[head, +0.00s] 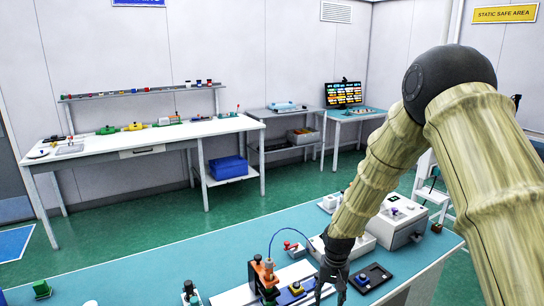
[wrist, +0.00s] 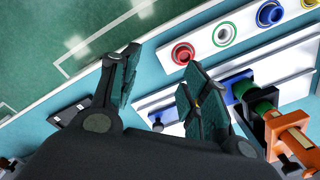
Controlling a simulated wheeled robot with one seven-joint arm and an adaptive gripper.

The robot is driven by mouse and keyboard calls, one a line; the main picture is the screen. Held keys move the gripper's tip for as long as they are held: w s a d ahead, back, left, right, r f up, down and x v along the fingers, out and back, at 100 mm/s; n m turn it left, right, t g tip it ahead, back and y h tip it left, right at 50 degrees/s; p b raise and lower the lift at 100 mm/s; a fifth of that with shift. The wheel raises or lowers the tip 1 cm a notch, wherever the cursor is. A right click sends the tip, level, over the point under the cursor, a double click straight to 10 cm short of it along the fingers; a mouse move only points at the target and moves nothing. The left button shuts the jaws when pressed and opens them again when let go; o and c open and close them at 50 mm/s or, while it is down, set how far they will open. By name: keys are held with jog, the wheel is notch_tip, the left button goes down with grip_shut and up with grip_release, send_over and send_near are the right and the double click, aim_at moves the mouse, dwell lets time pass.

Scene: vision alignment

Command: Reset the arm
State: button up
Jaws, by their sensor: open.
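My arm comes in from the right of the head view and reaches down over the teal workbench (head: 215,248). My gripper (head: 333,286) hangs low at the front of the bench, just right of an orange and black fixture (head: 264,275). In the wrist view my gripper (wrist: 160,88) has its two dark ribbed fingers spread apart, with nothing between them. The orange and black fixture (wrist: 288,128) stands to the right of the fingers there. I cannot tell the exact height of the fingertips above the bench.
A black tray (head: 371,278) lies right of my gripper. A white box device (head: 395,222) stands behind it. Red, green and blue rings (wrist: 183,53) sit on a white strip. Small parts, including a green block (head: 41,288), stand front left. The bench's back left is clear.

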jog(key=s+f+b, duration=0.1)
jog(key=s+f, duration=1.1)
jog(key=f, duration=0.2)
jog(key=s+d+f, duration=0.1)
jog(key=s+f, duration=0.2)
jog(key=s, duration=0.7)
jog(key=s+d+f+n+b, duration=0.1)
jog(key=s+f, duration=0.3)
jog(key=s, duration=0.6)
jog(key=s+d+f+n+b, duration=0.1)
jog(key=s+d+f, duration=0.2)
jog(key=s, duration=0.7)
jog(key=shift+f, duration=0.55)
